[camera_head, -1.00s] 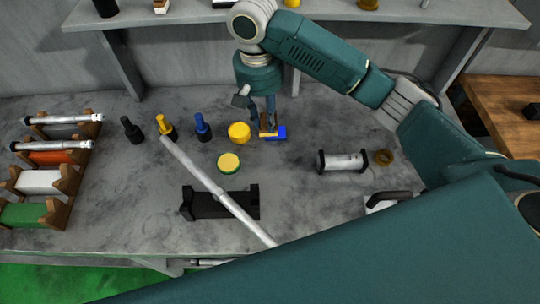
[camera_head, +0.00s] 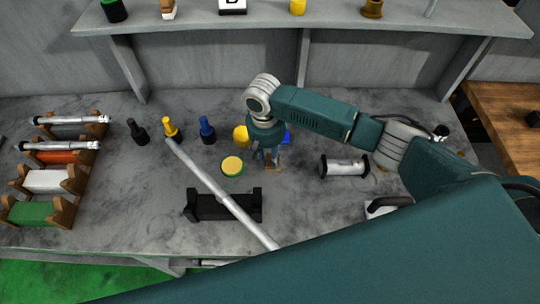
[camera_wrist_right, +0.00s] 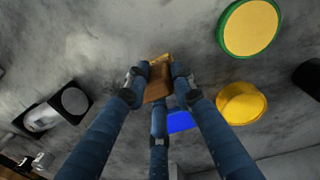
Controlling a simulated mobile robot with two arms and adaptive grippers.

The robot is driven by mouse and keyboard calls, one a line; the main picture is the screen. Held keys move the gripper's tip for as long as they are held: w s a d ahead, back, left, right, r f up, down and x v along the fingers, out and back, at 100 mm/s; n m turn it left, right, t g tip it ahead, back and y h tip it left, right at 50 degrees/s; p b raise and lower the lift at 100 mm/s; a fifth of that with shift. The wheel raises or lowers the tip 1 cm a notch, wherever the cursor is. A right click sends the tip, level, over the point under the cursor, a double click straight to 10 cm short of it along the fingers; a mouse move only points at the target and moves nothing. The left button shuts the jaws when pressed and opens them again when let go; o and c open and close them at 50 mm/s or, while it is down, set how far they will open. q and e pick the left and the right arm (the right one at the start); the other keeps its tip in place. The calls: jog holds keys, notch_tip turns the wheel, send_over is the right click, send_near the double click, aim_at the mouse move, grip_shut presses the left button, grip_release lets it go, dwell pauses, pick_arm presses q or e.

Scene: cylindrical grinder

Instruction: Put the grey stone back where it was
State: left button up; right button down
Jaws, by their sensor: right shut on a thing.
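My right gripper (camera_head: 270,163) is over the bench, right of a green disc with a yellow top (camera_head: 232,166). In the right wrist view its blue fingers (camera_wrist_right: 160,76) are shut on a small brown block (camera_wrist_right: 158,88) with a tan edge, which also shows in the head view (camera_head: 277,168). I cannot tell whether the block touches the bench. I cannot make out a clearly grey stone; the fingers may hide part of the held thing. My left gripper is not in view.
A blue block (camera_wrist_right: 182,122) and a yellow round piece (camera_wrist_right: 241,103) are close by. A silver bar (camera_head: 222,194) crosses a black stand (camera_head: 206,207). A grey cylinder with black ends (camera_head: 345,166) lies at right. The shelf (camera_head: 340,30) holds several items.

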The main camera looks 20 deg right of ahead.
jog(key=c, duration=1.5)
grip_release()
jog(key=shift+f, duration=0.1)
jog(key=shift+o, duration=0.2)
notch_tip(320, 180, up, 12)
jog(key=b, duration=0.1)
jog(key=shift+w+a+r+b, duration=0.15)
jog(key=shift+a+r+b, duration=0.05)
jog(key=shift+a+b, duration=0.2)
jog(key=shift+f, duration=0.1)
